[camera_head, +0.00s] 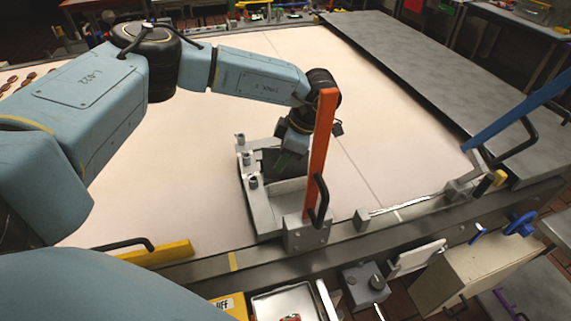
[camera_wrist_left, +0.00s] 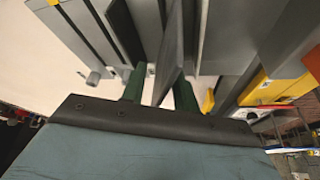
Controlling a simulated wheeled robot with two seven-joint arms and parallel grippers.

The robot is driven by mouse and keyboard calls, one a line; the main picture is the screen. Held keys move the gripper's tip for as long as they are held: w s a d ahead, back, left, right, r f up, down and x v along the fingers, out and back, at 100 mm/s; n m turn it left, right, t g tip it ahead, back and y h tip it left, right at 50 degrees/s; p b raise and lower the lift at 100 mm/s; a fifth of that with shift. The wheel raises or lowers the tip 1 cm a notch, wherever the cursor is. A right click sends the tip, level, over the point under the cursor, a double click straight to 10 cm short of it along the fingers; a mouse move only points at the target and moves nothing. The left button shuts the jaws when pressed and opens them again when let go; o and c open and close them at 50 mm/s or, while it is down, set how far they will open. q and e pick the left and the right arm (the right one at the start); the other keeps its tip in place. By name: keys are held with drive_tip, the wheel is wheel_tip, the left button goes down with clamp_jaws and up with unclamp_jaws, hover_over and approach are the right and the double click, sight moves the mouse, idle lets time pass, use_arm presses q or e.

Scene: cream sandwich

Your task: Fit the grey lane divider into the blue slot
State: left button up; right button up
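A grey lane divider, a thin upright plate (camera_wrist_left: 169,55), stands between the green fingers of my left gripper (camera_wrist_left: 160,85) in the left wrist view. A pale gap shows between the plate and the left finger, so the gripper looks open around it. In the head view my left gripper (camera_head: 284,160) is down at the grey fixture (camera_head: 262,214), just left of the upright orange lever (camera_head: 322,140), which partly hides the wrist. I cannot make out a blue slot in either view. My right gripper is not in view.
A blue lever (camera_head: 515,112) leans over the right end of the metal rail (camera_head: 350,247). A steel surface (camera_head: 440,75) lies at the right. Small posts (camera_head: 251,181) stand on the fixture near my left gripper.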

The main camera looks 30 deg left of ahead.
use_arm(q)
drive_tip(key=shift+f, duration=0.1)
drive_tip(key=shift+c, duration=0.4)
clamp_jaws()
